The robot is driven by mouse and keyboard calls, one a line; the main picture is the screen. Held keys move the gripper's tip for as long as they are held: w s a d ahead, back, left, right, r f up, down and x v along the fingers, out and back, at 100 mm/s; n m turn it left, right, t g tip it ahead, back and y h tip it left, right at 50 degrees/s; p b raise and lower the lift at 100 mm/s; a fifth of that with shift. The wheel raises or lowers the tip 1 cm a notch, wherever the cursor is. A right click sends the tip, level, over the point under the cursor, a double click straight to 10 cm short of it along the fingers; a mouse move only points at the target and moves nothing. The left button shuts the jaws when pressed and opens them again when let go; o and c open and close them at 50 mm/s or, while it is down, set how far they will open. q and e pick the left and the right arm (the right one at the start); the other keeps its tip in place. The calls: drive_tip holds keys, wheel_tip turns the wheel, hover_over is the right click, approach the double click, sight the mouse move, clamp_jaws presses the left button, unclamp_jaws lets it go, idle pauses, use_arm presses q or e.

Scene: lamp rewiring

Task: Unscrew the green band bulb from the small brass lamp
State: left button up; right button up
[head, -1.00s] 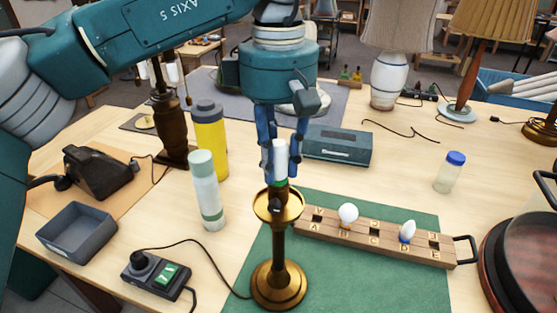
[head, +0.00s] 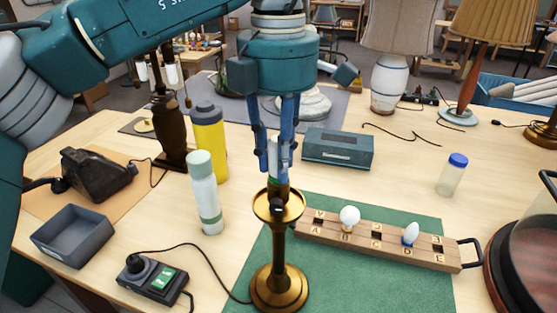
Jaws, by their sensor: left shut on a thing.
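The small brass lamp (head: 277,290) stands upright on the green mat (head: 340,281), with a round dish-like collar below its socket. The green band bulb (head: 274,172) is a white tube with a green band, upright at the top of the lamp. My left gripper (head: 273,168) comes down from above and is shut on the bulb; its fingers hide part of it. From this view I cannot tell how far the bulb sits in the socket. My right gripper is not in view.
A wooden rack (head: 378,239) with two bulbs lies right of the lamp. A white-green bottle (head: 205,193) and a yellow bottle (head: 210,143) stand close on the left. A switch box (head: 154,279), grey tray (head: 73,234), teal box (head: 338,148) and jar (head: 452,175) stand around.

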use_arm(q)
drive_tip(key=n, duration=0.3)
drive_tip(key=shift+n, duration=0.3)
drive_tip(key=o, duration=1.1)
drive_tip(key=shift+o, duration=0.3)
drive_tip(key=shift+s, duration=0.1)
